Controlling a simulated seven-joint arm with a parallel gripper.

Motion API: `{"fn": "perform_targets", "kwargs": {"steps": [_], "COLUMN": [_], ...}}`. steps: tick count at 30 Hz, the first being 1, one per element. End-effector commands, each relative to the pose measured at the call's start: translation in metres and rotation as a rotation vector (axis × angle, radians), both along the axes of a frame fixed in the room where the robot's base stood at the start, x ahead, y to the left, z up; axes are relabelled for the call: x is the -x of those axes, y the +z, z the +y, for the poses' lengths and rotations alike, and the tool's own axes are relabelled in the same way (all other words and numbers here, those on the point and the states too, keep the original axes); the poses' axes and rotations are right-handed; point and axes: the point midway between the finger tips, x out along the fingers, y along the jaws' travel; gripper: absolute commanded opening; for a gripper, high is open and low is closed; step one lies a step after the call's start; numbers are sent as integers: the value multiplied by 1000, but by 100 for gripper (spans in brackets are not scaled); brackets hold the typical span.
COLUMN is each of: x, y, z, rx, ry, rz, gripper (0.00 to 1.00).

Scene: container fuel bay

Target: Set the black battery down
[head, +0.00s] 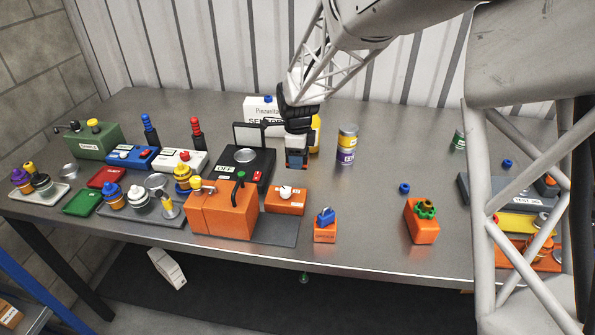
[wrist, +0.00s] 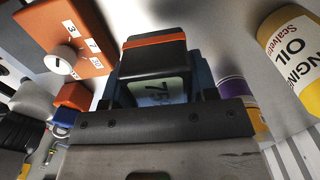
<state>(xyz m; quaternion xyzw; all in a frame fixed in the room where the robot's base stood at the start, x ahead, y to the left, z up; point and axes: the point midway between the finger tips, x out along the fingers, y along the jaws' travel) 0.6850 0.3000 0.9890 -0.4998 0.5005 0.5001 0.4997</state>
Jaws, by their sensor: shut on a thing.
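The black battery (wrist: 155,55) shows in the wrist view with an orange stripe and a pale label reading 75. My gripper (head: 297,155) is shut on it, with bluish fingers on both sides of the battery in the wrist view. In the head view the gripper points down over the middle of the grey table (head: 360,210) and mostly hides the battery. I cannot tell whether the battery's underside touches the table.
Stacked yellow and purple cans (head: 347,145) stand just right of my gripper. A black scale marked OFF (head: 243,165) is to the left. An orange box with a white dial (head: 287,200) and a small orange block with a blue top (head: 325,228) are in front. The table right of the cans has free room.

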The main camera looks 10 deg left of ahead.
Motion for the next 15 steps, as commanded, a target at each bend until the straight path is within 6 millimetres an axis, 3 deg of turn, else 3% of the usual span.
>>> {"fn": "perform_targets", "kwargs": {"steps": [6, 15], "x": [0, 0], "y": [-15, -16], "z": [0, 0], "rx": [-1, -1], "ry": [0, 0], "rz": [-2, -2], "gripper": [17, 17]}}
